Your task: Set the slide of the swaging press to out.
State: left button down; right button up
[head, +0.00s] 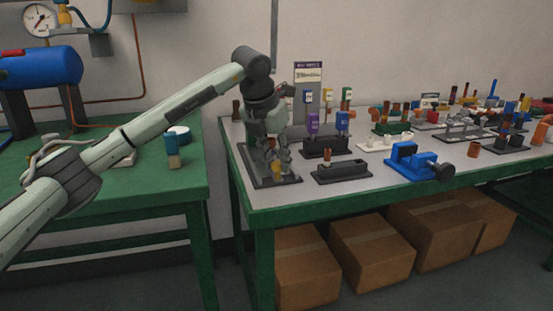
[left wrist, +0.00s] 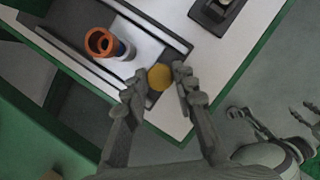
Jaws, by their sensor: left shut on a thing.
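The swaging press is on the near left corner of the bench, with a long dark base (head: 262,178) in the head view. The left wrist view shows its dark rail (left wrist: 158,22), a pale plate and an upright piece with a copper-coloured ring (left wrist: 100,42). A yellow round knob (left wrist: 160,77) sits at the near end, probably the slide's knob. My left gripper (left wrist: 159,82) points down and is shut on this knob. In the head view the gripper (head: 278,162) hides much of the press. My right gripper (left wrist: 275,112) seems to show, fingers apart, at the right of the wrist view.
A black block (head: 342,172) and a blue vise-like tool (head: 418,162) stand to the right of the press. A black stand (head: 325,147) with purple and blue parts is behind. A green table (head: 190,170) stands left, across a gap. Cardboard boxes (head: 372,250) are under the bench.

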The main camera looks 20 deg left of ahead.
pick_arm(q)
jog(key=shift+w, duration=0.1)
jog(key=c, duration=1.3)
grip_release()
jog(key=shift+a, duration=0.1)
jog(key=shift+o, duration=0.2)
jog(key=shift+r, duration=0.1)
jog(key=v, duration=1.2)
